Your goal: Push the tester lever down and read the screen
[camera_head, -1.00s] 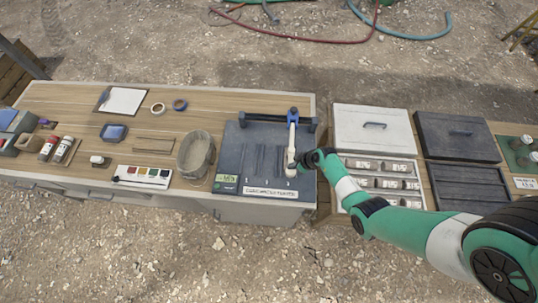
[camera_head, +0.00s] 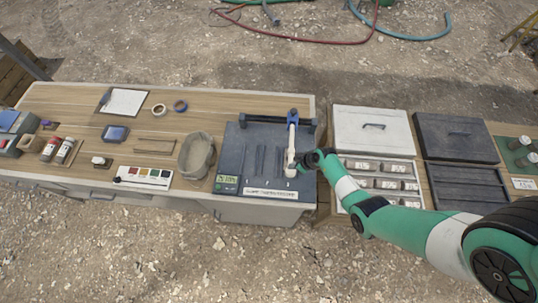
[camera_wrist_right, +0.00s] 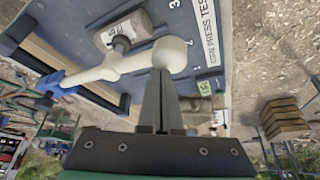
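The core press tester (camera_head: 250,145) is a dark blue-grey plate with a rail along its back. Its white lever (camera_head: 292,143) has a blue pivot at the back and a round knob (camera_wrist_right: 170,54) at the near end. The lever lies low over the plate. A labelled core (camera_wrist_right: 124,34) shows beside the lever in the right wrist view. My right gripper (camera_wrist_right: 160,76) is shut, fingers together, with its tips at the knob; contact is likely but not certain. The green screen (camera_head: 228,181) shows dark characters, too small to read surely. My left gripper is out of view.
A grey bucket (camera_head: 196,154) stands left of the tester. A compartment tray of labelled cores (camera_head: 349,176) lies to the right, partly behind my right arm. White (camera_head: 374,143) and dark (camera_head: 456,149) lids lie behind. The colour strip (camera_head: 143,184) is at the front left.

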